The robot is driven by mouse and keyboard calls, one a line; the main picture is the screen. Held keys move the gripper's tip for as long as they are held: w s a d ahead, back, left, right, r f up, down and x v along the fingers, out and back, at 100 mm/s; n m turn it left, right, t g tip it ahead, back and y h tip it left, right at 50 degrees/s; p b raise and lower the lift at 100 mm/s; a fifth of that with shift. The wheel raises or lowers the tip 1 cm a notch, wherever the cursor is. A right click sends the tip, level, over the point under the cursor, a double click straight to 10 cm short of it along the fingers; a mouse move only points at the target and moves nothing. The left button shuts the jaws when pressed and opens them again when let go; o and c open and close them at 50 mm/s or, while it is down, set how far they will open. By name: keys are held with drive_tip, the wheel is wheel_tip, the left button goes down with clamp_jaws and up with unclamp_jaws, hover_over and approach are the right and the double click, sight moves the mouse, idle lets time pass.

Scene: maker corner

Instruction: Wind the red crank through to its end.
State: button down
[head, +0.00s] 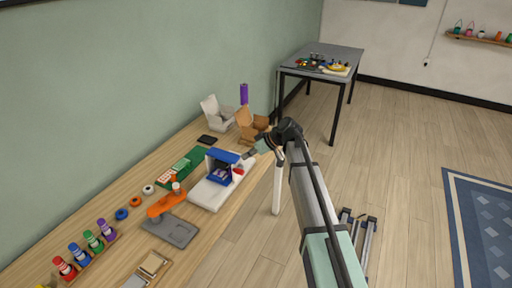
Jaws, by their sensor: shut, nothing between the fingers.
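A blue machine (223,156) stands on a white base (205,195) on the wooden bench. The red crank (238,171) shows small on the machine's right side. My gripper (249,154) comes in from the right, at the upper right of the machine and just above the crank in the picture. Its fingers look shut and empty. At this size I cannot tell whether they touch the crank or the machine.
An orange tool (166,202) on a grey plate (172,231) stands in front of the machine. A green mat (181,168) lies to the left. A white box (217,112) and a brown box (249,124) stand behind.

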drive_tip(key=shift+s+a+f+p, duration=0.1)
drive_tip(key=shift+a+f+p, duration=0.15)
drive_tip(key=shift+f, duration=0.55)
drive_tip(key=shift+s+a+f+p, duration=0.1)
drive_tip(key=shift+a+f+p, duration=0.15)
drive_tip(key=shift+f, duration=0.5)
drive_tip(key=shift+s+a+f+p, duration=0.15)
drive_tip(key=shift+f+p, duration=0.2)
drive_tip(key=shift+f, duration=0.45)
drive_tip(key=shift+f, duration=0.1)
